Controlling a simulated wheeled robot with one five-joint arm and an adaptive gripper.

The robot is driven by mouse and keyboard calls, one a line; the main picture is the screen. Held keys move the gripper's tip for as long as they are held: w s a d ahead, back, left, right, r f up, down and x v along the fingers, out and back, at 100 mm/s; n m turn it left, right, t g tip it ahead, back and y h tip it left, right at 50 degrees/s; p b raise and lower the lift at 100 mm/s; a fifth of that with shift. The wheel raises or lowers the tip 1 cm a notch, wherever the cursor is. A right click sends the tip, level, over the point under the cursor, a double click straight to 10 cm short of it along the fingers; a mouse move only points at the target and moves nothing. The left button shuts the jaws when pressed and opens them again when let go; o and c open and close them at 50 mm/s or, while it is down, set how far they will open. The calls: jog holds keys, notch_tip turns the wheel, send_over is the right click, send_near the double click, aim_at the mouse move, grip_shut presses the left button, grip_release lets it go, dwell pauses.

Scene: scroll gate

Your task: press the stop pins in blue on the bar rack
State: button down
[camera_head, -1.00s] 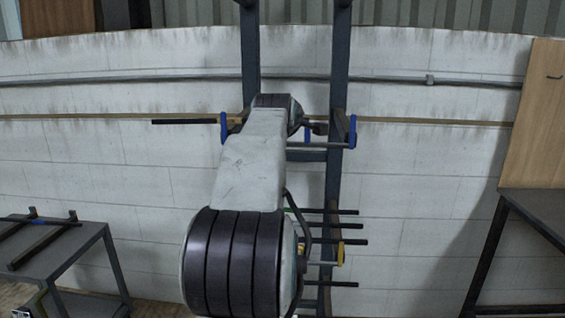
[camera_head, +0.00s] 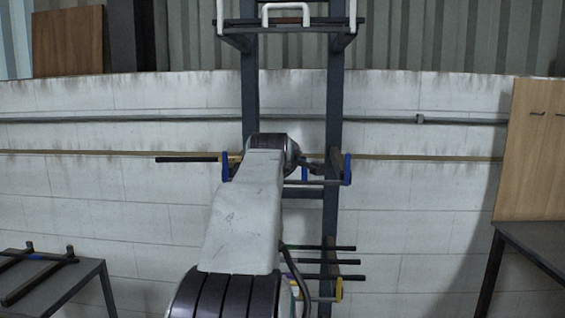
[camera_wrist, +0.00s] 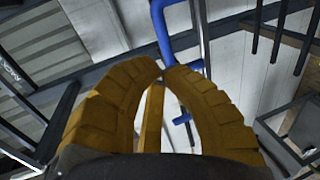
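The bar rack (camera_head: 249,95) is a tall dark frame standing against the white wall. Blue stop pins show at its left (camera_head: 225,167), at its right (camera_head: 347,170) and in its middle (camera_head: 304,174), at mid height. A grey bar (camera_head: 318,183) lies across at the pins, and my arm covers part of the rack. In the wrist view a large blue part (camera_wrist: 163,32) is just beyond my fingertips, with a smaller blue part (camera_wrist: 183,118) between the fingers. My gripper (camera_wrist: 161,71) has yellow fingers whose tips are together, with no object clearly held. In the head view it is mostly hidden behind my arm.
White hooks (camera_head: 286,7) are at the rack's top. Yellow-ended parts (camera_head: 339,290) and several dark bars (camera_head: 330,262) stick out lower right. A dark bar (camera_head: 187,159) sticks out left. Tables stand at left (camera_head: 80,290) and right (camera_head: 540,240), with a wooden board (camera_head: 533,160) behind.

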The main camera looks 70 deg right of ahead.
jog(key=v, duration=0.8)
jog(key=shift+f+b, duration=0.25)
jog(key=shift+b, duration=0.2)
jog(key=shift+a, duration=0.1)
jog(key=w+a+f+m+t+y, duration=0.1)
jog(key=w+a+f+y, duration=0.5)
jog(key=a+f, duration=0.55)
jog(key=w+a+f+m+t+y, duration=0.1)
jog(key=w+a+f+y, duration=0.3)
jog(key=w+a+f, duration=0.55)
jog(key=s+a+f+m+g+y, duration=0.1)
jog(key=s+a+f, duration=0.3)
jog(key=a+f, duration=0.25)
jog(key=s+a+f+g+y, duration=0.2)
jog(key=s+a+f, duration=0.3)
jog(key=a, duration=0.3)
jog(key=s+a+f+m+g+y, duration=0.1)
jog(key=s+a+f, duration=0.3)
jog(key=a+f, duration=0.3)
notch_tip(320, 180, up, 15)
jog(key=p, duration=1.2)
jog(key=shift+a, duration=0.25)
